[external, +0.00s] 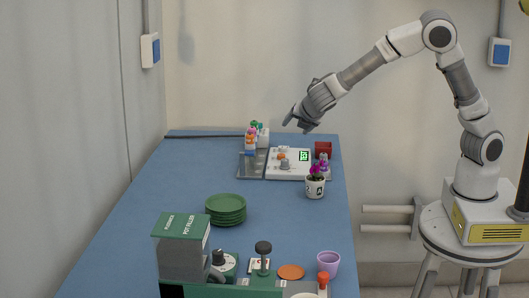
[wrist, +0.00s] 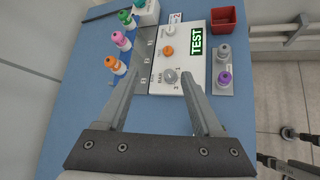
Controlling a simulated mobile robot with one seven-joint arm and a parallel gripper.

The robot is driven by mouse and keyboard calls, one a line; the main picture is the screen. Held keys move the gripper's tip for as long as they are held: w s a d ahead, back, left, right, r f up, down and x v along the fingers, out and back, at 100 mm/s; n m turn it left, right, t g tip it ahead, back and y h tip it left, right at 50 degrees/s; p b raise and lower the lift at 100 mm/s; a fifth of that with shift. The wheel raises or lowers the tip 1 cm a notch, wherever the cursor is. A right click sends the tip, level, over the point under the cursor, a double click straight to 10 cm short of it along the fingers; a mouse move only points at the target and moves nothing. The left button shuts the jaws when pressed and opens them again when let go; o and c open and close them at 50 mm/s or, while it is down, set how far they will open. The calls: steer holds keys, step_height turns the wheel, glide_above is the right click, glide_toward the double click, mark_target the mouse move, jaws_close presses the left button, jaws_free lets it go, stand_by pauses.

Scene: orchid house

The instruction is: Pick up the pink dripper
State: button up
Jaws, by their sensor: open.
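The pink dripper (wrist: 120,40) stands in a row at the left edge of a metal plate, between a green dripper (wrist: 125,17) and an orange dripper (wrist: 114,64). In the external view the pink dripper (external: 251,133) is small and close against its neighbours at the far end of the table. My gripper (wrist: 159,76) is open and empty. In the wrist view the pink dripper lies beyond and left of the left fingertip. In the external view my gripper (external: 295,122) is above the table, higher than the drippers and to their right.
A white panel (wrist: 190,78) with a lit TEST display holds another orange-topped piece (wrist: 167,50) and a grey knob (wrist: 170,76). Grey (wrist: 224,53) and purple (wrist: 225,80) drippers stand right. A red bin (wrist: 223,20), potted flower (external: 315,187) and green plates (external: 226,210) are nearby.

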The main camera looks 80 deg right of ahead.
mark_target(253, 128)
steer(key=w+n+t+h+p, duration=0.2)
steer(key=w+n, duration=0.5)
steer(key=w, duration=0.1)
steer(key=shift+x, duration=8.35)
steer(key=shift+s+r, duration=0.1)
jaws_close()
